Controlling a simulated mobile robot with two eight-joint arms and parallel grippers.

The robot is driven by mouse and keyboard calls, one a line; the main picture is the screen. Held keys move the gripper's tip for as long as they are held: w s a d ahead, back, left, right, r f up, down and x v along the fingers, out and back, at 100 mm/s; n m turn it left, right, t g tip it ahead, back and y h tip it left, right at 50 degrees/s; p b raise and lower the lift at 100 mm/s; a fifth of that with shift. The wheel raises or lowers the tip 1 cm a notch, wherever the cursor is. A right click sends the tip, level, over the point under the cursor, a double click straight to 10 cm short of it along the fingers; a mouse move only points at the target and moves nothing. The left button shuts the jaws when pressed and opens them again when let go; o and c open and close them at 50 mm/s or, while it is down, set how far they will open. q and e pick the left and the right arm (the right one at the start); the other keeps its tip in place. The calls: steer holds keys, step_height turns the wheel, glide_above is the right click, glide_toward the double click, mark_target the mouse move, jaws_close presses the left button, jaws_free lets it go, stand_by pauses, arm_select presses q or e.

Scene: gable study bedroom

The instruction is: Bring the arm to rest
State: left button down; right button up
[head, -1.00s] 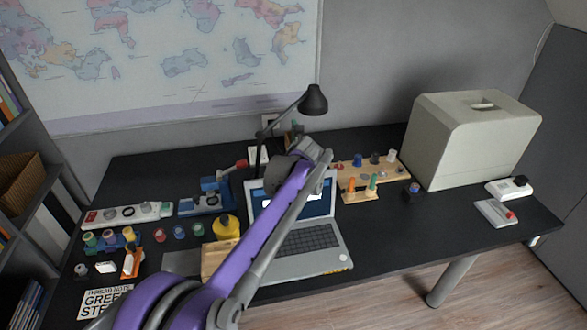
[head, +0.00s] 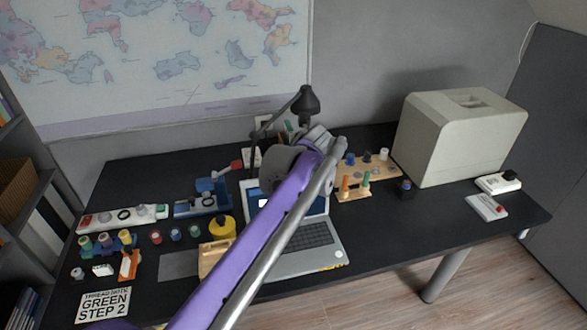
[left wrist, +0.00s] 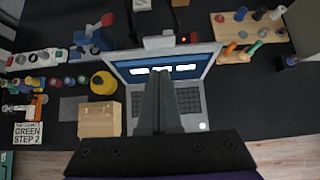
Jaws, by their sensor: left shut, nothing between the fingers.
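My left arm, purple and grey, reaches from the bottom of the head view over the desk and in front of the open laptop (head: 306,239). Its wrist end is just below the black desk lamp (head: 306,103) in the picture, and the fingers are hidden there. In the left wrist view my left gripper (left wrist: 158,90) is shut and empty, with its fingers in front of the laptop (left wrist: 190,100). I cannot tell its exact height above the desk. My right gripper is in neither view.
The black desk (head: 400,236) holds a large pale box (head: 458,140) at right, a wooden peg rack (head: 384,170), a yellow round object (head: 222,227), a blue tool (head: 203,203) and a "GREEN STEP 2" sign (head: 104,304). Bare desk lies right of the laptop.

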arm_select(q)
steer(key=s+a+f+n+g+h+p, duration=0.1)
steer(key=s+a+f+n, duration=0.2)
steer(key=s+a+n, duration=0.45)
steer(key=s+a+f+n+g, duration=0.15)
steer(key=s+a+n, duration=0.25)
steer(key=s+n, duration=0.6)
steer(key=s+a+f+n+h, duration=0.1)
steer(key=s+f+n, duration=0.5)
steer(key=s, duration=0.3)
steer(key=s+a+f+n, duration=0.1)
steer(key=s+f+n, duration=0.5)
steer(key=s+n, duration=0.3)
steer(key=shift+s+g+h+p, duration=0.3)
steer(key=shift+g+h+p, duration=0.05)
steer(key=shift+h, duration=0.05)
steer(key=shift+a, duration=0.1)
stand_by(0.5)
